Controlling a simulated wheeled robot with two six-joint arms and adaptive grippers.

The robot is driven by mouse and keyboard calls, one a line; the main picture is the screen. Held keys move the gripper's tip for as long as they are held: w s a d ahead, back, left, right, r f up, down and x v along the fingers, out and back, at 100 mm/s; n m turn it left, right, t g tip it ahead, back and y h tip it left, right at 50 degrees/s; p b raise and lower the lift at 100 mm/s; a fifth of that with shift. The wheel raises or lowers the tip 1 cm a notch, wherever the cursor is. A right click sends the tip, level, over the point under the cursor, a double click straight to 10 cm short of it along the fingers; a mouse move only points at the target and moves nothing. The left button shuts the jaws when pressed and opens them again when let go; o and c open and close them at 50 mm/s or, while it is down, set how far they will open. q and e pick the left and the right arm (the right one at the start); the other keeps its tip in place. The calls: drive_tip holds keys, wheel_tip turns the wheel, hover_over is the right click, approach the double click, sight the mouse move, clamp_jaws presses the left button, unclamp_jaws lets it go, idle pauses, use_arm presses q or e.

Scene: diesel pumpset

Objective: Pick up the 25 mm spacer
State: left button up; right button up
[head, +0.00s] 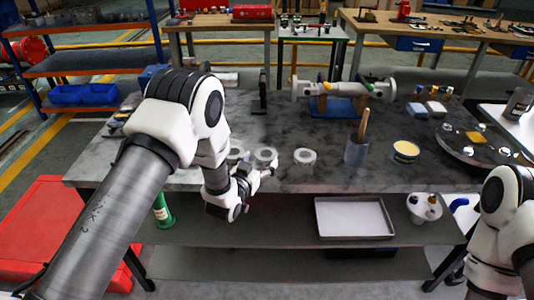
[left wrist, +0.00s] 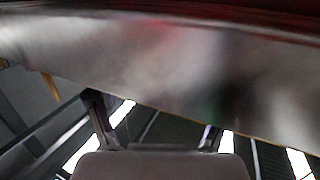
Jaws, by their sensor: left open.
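Three pale ring-shaped spacers lie in a row near the front edge of the grey table: a left ring (head: 235,153), a middle ring (head: 265,155) and a right ring (head: 305,156). I cannot tell from the picture which one is the 25 mm spacer. My left gripper (head: 268,171) is open and empty at the table's front edge, just in front of the middle ring. The left wrist view shows a blurred grey surface close up and no clear spacer. My right arm shows at the right edge, its gripper out of frame.
On the table (head: 330,180) stand a cup with a wooden handle (head: 356,150), a yellow-topped tin (head: 405,151), a round dark plate (head: 470,146) and a flanged pipe (head: 345,89). A tray (head: 354,218) lies on the lower shelf. Table around the right ring is clear.

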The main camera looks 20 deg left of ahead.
sight(264, 159)
use_arm(q)
drive_tip(key=w, duration=0.1)
drive_tip(key=w+f, duration=0.1)
drive_tip(key=w, duration=0.2)
drive_tip(key=shift+w+d+f, duration=0.15)
drive_tip(key=shift+w+d, duration=0.2)
drive_tip(key=shift+w, duration=0.05)
drive_tip(key=shift+s, duration=0.15)
drive_tip(key=shift+s+r, duration=0.1)
drive_tip(key=shift+r, duration=0.1)
drive_tip(key=c, duration=1)
drive_tip(key=shift+f, duration=0.1)
drive_tip(key=shift+c, duration=0.2)
